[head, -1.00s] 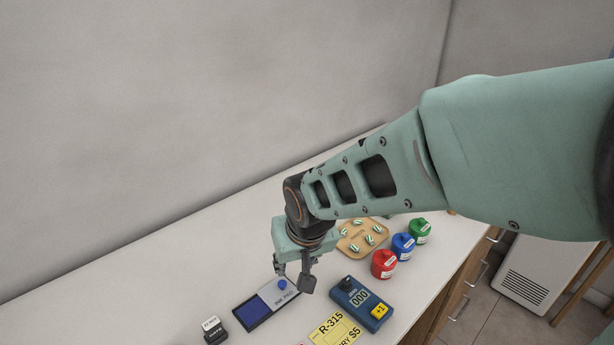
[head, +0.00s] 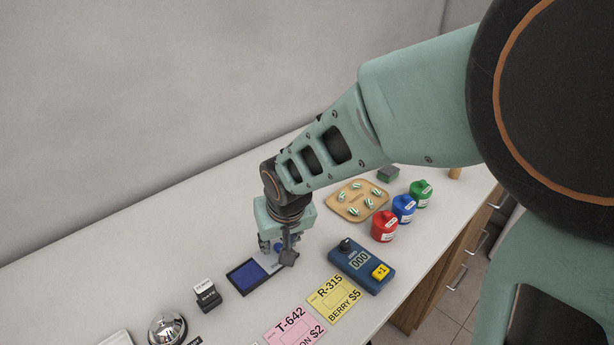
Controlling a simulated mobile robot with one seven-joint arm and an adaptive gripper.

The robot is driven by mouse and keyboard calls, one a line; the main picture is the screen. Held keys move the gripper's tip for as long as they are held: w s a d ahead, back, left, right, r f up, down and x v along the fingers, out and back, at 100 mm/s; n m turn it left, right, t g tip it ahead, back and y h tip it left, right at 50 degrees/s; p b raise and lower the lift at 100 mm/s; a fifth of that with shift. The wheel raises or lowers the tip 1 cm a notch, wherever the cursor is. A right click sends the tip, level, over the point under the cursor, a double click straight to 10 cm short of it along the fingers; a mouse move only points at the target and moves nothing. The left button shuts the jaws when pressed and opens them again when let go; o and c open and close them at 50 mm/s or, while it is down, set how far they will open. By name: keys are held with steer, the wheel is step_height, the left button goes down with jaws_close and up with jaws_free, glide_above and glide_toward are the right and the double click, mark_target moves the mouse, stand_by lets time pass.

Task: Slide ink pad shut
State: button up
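The ink pad (head: 247,276) lies on the counter in the head view, with its dark blue pad surface showing on the left. Its grey sliding lid (head: 269,263) is at the right end and leaves much of the blue bare. A blue knob (head: 278,247) stands on the lid. My gripper (head: 277,252) points down over the lid, its fingers apart on either side of the knob. The fingers partly hide the knob and lid, and I cannot tell whether they touch the knob.
A blue counter device (head: 358,265) stands to the right, with yellow (head: 333,298) and pink (head: 293,328) cards in front. A black stamp (head: 208,296) and a bell (head: 167,329) are left. A wooden tray (head: 345,209) and red jar (head: 384,226) are behind.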

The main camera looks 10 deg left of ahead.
steer(key=shift+w+f, duration=0.15)
steer(key=shift+f, duration=0.3)
jaws_close()
steer(key=shift+a, duration=0.1)
